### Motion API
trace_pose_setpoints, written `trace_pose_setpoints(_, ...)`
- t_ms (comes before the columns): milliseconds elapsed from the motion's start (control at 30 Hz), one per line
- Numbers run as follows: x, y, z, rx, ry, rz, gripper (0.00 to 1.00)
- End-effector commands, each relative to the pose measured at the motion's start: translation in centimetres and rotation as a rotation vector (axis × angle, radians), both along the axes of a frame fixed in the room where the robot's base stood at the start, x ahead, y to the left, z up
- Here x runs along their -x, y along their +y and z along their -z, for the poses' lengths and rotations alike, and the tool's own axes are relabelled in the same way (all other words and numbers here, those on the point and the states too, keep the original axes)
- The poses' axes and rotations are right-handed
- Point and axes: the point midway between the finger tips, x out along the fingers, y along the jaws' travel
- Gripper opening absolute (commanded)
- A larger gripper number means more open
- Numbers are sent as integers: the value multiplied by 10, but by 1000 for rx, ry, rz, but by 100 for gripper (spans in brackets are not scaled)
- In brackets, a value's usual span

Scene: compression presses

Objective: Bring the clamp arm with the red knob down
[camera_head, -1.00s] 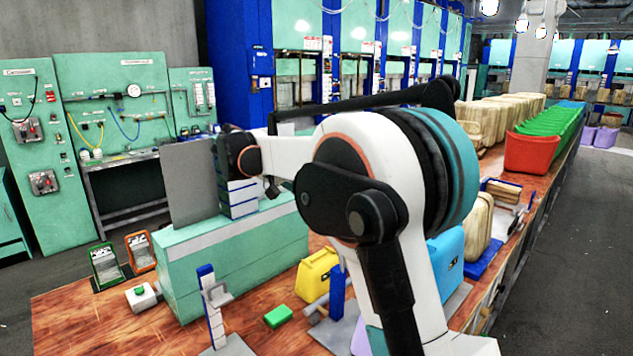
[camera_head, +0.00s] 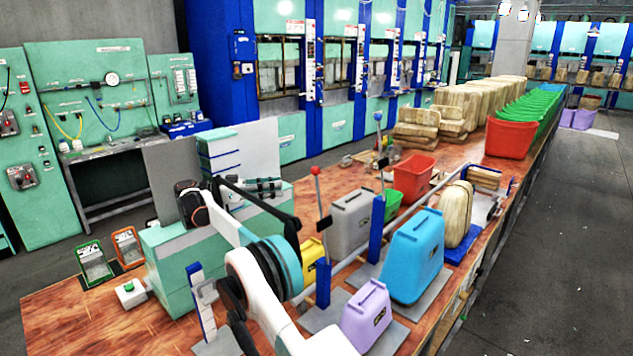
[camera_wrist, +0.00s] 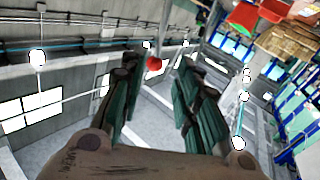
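The clamp arm with the red knob (camera_head: 316,171) stands raised, nearly upright, above its blue post (camera_head: 323,285) in the head view. Nothing is held.
A second clamp with a blue knob (camera_head: 378,116) stands farther back. Grey (camera_head: 351,221), blue (camera_head: 413,257) and purple (camera_head: 366,315) cases crowd the clamps. A green box (camera_head: 170,270) with grey panels lies left, behind my arm.

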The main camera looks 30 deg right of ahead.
Motion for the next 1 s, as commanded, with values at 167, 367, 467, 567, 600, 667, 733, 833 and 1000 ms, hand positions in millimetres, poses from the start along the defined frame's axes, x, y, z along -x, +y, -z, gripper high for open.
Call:
trace_pose_setpoints(167, 4, -17, 0, 3, -2, 5, 30)
trace_pose_setpoints(367, 14, -53, 0, 2, -2, 5, 30)
trace_pose_setpoints(467, 19, -72, 0, 2, -2, 5, 30)
trace_pose_setpoints(567, 24, -91, 0, 2, -2, 4, 30)
trace_pose_setpoints(600, 25, -98, 0, 1, -1, 4, 30)
trace_pose_setpoints(667, 28, -106, 0, 1, -1, 4, 30)
trace_pose_setpoints(733, 30, -116, 0, 1, -1, 3, 30)
trace_pose_setpoints(833, 32, -125, 0, 1, -1, 3, 30)
trace_pose_setpoints(1000, 34, -132, 0, 1, -1, 2, 30)
